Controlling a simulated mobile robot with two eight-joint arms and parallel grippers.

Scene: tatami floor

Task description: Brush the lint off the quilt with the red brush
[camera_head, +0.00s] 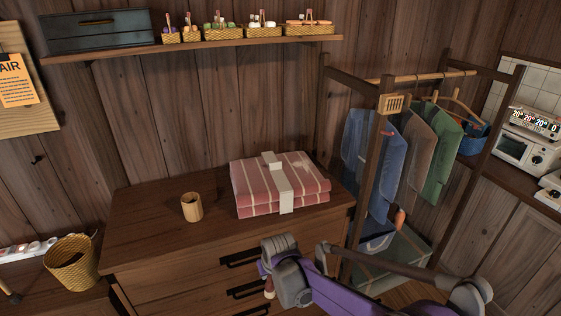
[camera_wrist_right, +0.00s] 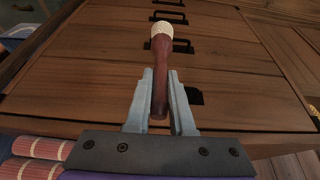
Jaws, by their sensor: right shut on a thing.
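The pink striped quilt (camera_head: 254,188) lies folded on the dresser top, with a white band around it. Lint on it is too small to make out. My right gripper (camera_head: 268,272) is in front of the dresser drawers, below and apart from the quilt. In the right wrist view my right gripper (camera_wrist_right: 160,98) is shut on the dark red handle of the brush (camera_wrist_right: 161,62), whose pale round head points away from the jaws. A striped pink part of the quilt (camera_wrist_right: 38,170) shows at that view's lower left. My left gripper is not in view.
A woven cup (camera_head: 192,207) stands on the dresser (camera_head: 140,235) left of the quilt. A clothes rack (camera_head: 364,190) with hanging garments stands close on the right. A shelf (camera_head: 190,47) with small baskets hangs above. A wicker bin (camera_head: 72,265) is at left.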

